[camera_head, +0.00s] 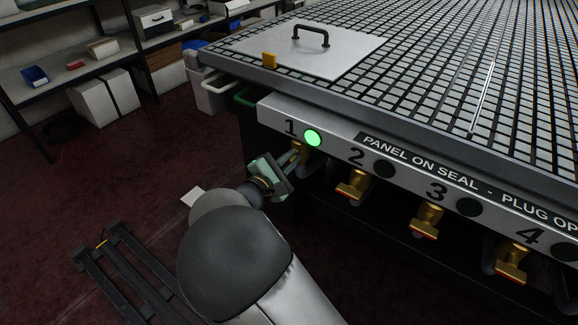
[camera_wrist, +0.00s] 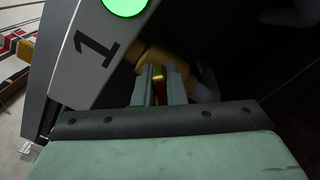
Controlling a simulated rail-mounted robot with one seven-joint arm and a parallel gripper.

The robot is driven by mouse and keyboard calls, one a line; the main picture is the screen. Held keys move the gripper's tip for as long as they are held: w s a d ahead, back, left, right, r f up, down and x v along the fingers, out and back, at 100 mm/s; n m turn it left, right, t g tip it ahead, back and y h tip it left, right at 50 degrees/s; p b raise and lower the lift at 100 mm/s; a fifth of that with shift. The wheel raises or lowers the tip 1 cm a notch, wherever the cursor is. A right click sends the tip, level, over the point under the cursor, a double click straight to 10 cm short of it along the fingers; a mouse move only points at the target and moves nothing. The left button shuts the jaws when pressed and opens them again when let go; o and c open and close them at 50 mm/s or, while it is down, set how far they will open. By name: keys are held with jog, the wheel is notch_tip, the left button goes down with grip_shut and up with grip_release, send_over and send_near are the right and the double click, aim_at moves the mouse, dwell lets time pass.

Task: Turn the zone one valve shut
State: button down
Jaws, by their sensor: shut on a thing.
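The zone one valve (camera_wrist: 172,65) is a brass valve under the table's front edge, below the number 1 and a lit green lamp (camera_head: 313,138). My gripper (camera_head: 291,160) is at this valve, with its two fingers (camera_wrist: 160,84) closed around the valve's handle, which shows as a thin red and gold strip between them in the wrist view. In the head view, my gripper and wrist cover most of the valve. The lamp also shows at the top of the wrist view (camera_wrist: 124,5).
More brass valves hang to the right under the numbers 2 (camera_head: 355,184), 3 (camera_head: 427,219) and 4 (camera_head: 513,259), beside dark lamps. Shelves (camera_head: 60,72) stand at the back left.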

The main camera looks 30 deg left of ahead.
jog(key=m+b, duration=0.4)
jog(key=b, duration=0.1)
jog(key=f+m+b, duration=0.1)
jog(key=m+b, duration=0.3)
jog(key=b, duration=0.2)
jog(key=shift+s+d+f, duration=0.1)
jog(key=shift+f, duration=0.1)
jog(key=shift+b, duration=0.3)
jog(key=shift+r+m, duration=0.15)
jog(key=shift+m, duration=0.15)
jog(key=c, duration=1.5)
grip_release()
jog(key=s+p, duration=0.4)
jog(key=s, duration=1.3)
jog(key=shift+s+a, duration=0.2)
